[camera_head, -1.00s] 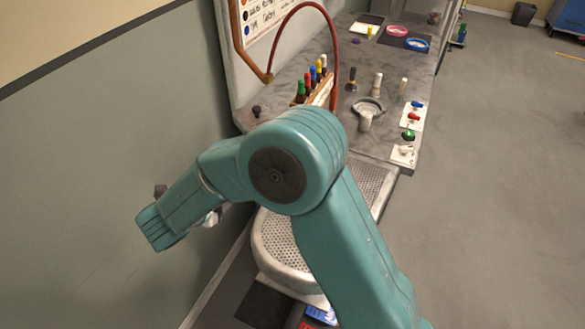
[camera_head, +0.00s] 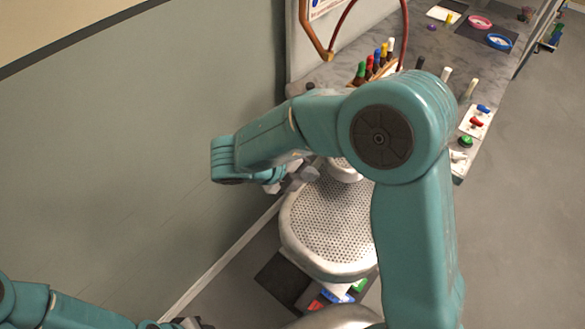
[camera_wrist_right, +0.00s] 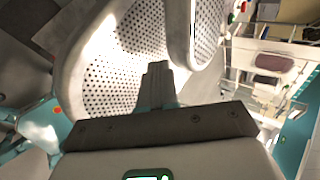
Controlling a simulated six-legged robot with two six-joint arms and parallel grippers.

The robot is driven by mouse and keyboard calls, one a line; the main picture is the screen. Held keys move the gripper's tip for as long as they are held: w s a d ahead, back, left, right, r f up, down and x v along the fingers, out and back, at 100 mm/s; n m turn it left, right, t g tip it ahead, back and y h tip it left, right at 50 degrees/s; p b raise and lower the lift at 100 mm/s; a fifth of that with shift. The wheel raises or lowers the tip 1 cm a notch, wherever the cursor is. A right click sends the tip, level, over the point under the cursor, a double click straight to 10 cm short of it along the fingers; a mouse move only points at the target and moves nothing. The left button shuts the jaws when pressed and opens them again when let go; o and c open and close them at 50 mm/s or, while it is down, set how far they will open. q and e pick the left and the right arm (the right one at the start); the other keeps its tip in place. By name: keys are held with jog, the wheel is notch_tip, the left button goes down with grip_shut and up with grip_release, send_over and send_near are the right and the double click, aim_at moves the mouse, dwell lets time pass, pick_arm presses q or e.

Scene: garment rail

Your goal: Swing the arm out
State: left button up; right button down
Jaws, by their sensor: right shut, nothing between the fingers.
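A narrow, white-rimmed perforated arm (camera_wrist_right: 193,35) shows at the top of the right wrist view, beside a larger perforated board (camera_wrist_right: 115,75). In the head view the board (camera_head: 325,225) lies below my right forearm, and a pale rounded end (camera_head: 343,168), perhaps of the narrow arm, shows partly behind my arm. My right gripper (camera_head: 303,177) is over the board's back left edge; its fingers (camera_wrist_right: 157,85) are shut and empty. I cannot tell whether they touch anything. My left gripper (camera_head: 187,323) is at the bottom left edge, mostly cut off.
Behind the board a grey worktop (camera_head: 425,55) holds several coloured bottles (camera_head: 375,62), a pink dish (camera_head: 480,22) and a blue dish (camera_head: 498,41). A wall (camera_head: 120,150) stands close on the left. Open floor (camera_head: 530,190) lies to the right.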

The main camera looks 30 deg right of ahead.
aim_at(332, 168)
jog(key=d, duration=0.3)
jog(key=shift+s+d+r, duration=0.1)
jog(key=shift+s+r, duration=0.05)
jog(key=shift+d, duration=0.15)
jog(key=shift+s+d, duration=0.1)
jog(key=shift+d, duration=0.3)
jog(key=s+d+n+t, duration=0.1)
jog(key=d+n+t, duration=0.2)
jog(key=d, duration=1.2)
jog(key=shift+s+n+t+y, duration=0.3)
jog(key=shift+s+n+t, duration=0.1)
jog(key=shift+n, duration=0.4)
jog(key=shift+d+r, duration=0.1)
jog(key=shift+r, duration=0.1)
